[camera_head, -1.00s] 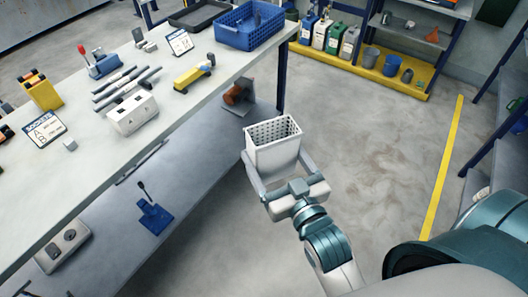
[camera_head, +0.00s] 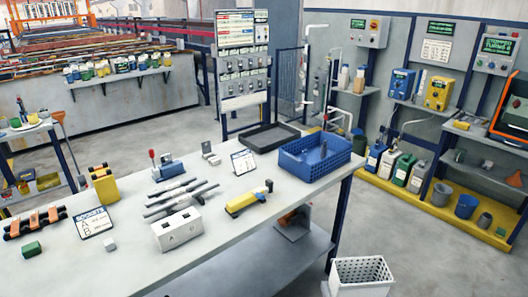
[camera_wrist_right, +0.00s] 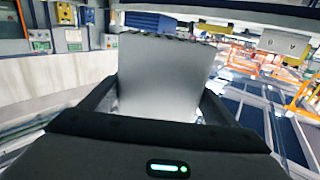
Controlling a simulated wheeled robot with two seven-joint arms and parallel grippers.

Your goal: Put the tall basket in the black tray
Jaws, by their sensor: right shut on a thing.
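The tall basket (camera_head: 361,279) is white with a perforated upper wall. It shows upright at the bottom edge of the head view, beside the table's right end, its lower part cut off. In the right wrist view the basket (camera_wrist_right: 165,72) is a plain pale wall between the two dark fingers. My right gripper (camera_wrist_right: 160,92) is shut on it. In the head view the gripper is almost wholly out of frame. The black tray (camera_head: 267,137) is shallow and looks empty, at the table's far edge. My left gripper is not in view.
A blue crate (camera_head: 318,163) with something in it stands right of the tray, near the table's right end. A sign card (camera_head: 243,162), a yellow tool (camera_head: 247,203), a white block (camera_head: 178,230) and grey rods (camera_head: 180,196) lie on the table (camera_head: 130,262). Floor is free at right.

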